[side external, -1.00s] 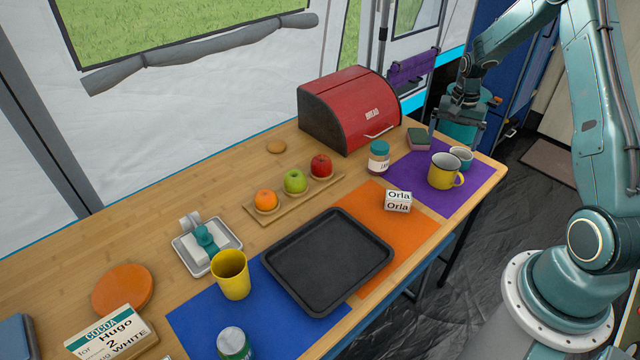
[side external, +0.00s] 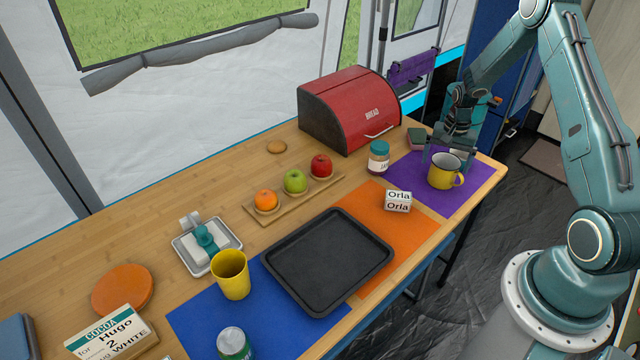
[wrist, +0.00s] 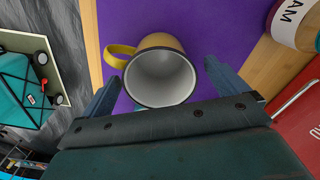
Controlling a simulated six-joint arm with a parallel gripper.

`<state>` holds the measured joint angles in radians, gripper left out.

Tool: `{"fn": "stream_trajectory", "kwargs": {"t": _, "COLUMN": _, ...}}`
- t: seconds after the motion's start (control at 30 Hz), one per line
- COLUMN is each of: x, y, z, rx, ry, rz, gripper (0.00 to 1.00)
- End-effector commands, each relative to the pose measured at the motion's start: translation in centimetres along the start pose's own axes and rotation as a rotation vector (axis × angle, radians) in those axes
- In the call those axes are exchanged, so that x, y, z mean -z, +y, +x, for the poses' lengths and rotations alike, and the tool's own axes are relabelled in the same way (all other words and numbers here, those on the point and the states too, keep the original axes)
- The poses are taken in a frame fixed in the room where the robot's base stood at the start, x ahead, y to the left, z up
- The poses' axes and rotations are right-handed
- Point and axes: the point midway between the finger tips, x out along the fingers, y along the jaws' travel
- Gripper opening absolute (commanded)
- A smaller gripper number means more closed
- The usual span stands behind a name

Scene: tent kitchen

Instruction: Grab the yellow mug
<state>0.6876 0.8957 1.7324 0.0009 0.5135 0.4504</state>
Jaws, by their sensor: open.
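The yellow mug (side external: 443,179) has a grey-white inside and a dark rim. It stands upright on the purple mat (side external: 475,196) at the right end of the table, handle to the right. My gripper (side external: 450,148) is open and low, just behind the mug. In the wrist view the mug (wrist: 158,42) lies between and ahead of my open fingers (wrist: 162,78), its handle to the left. I see no clear contact. A yellow cup (side external: 230,276) stands on the blue mat (side external: 205,318), far from my gripper.
A jam jar (side external: 379,157), a green sponge (side external: 417,138) and the red bread bin (side external: 350,110) stand left of my gripper. An Orla box (side external: 398,200) and a dark tray (side external: 330,262) lie farther left. The table's front edge is close to the mug.

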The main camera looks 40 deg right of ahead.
Motion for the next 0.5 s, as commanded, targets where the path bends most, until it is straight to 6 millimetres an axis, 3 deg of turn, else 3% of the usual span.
{"fn": "stream_trajectory", "kwargs": {"t": 0.3, "x": 0.2, "y": 0.2, "z": 3.4, "rx": -0.001, "ry": -0.002, "rz": 0.000, "gripper": 0.98}}
{"fn": "stream_trajectory", "kwargs": {"t": 0.5, "x": 0.2, "y": 0.2, "z": 4.5, "rx": 0.000, "ry": -0.001, "rz": 0.000, "gripper": 0.98}}
